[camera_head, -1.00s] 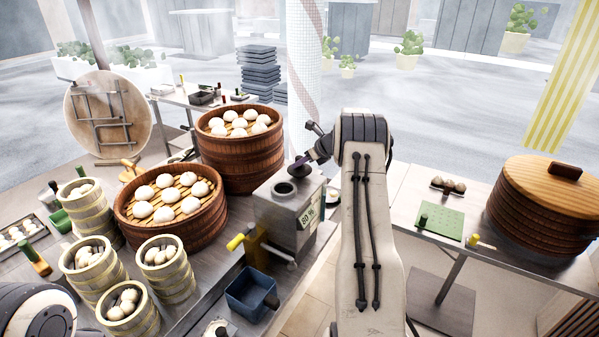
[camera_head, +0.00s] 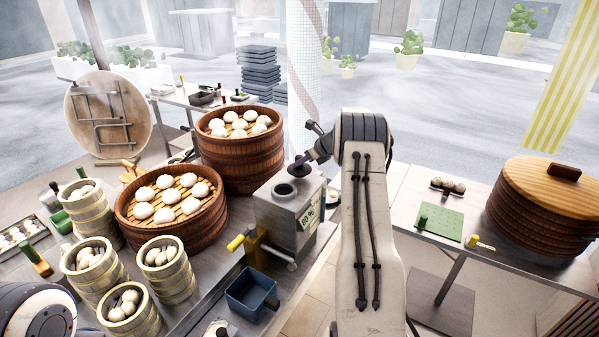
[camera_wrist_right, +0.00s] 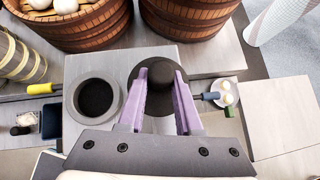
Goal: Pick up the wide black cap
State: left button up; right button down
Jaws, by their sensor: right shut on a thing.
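The wide black cap (camera_wrist_right: 162,104) is a dark round disc with a knob on top, seen in the right wrist view between the purple fingers of my right gripper (camera_wrist_right: 161,76). The fingers are shut on the knob. In the head view, the cap (camera_head: 301,168) is small and tilted-looking, beside the round opening of a grey metal box (camera_head: 304,217), just above the box top. The uncovered dark opening (camera_wrist_right: 96,96) lies left of the cap in the wrist view. My left gripper is out of view; part of my left arm shows at the lower left.
Large wooden steamers with buns (camera_head: 240,165) stand close behind and left of the box. Small bamboo steamers (camera_head: 165,275) crowd the left. A blue bin (camera_head: 250,295) sits in front. A lidded steamer (camera_head: 545,212) and green board (camera_head: 440,222) are on the right table.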

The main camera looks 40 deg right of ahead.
jog(key=shift+r+p, duration=0.45)
jog(key=shift+r, duration=0.25)
jog(key=shift+r, duration=0.1)
jog(key=shift+r+p, duration=2.25)
jog(key=shift+r, duration=0.2)
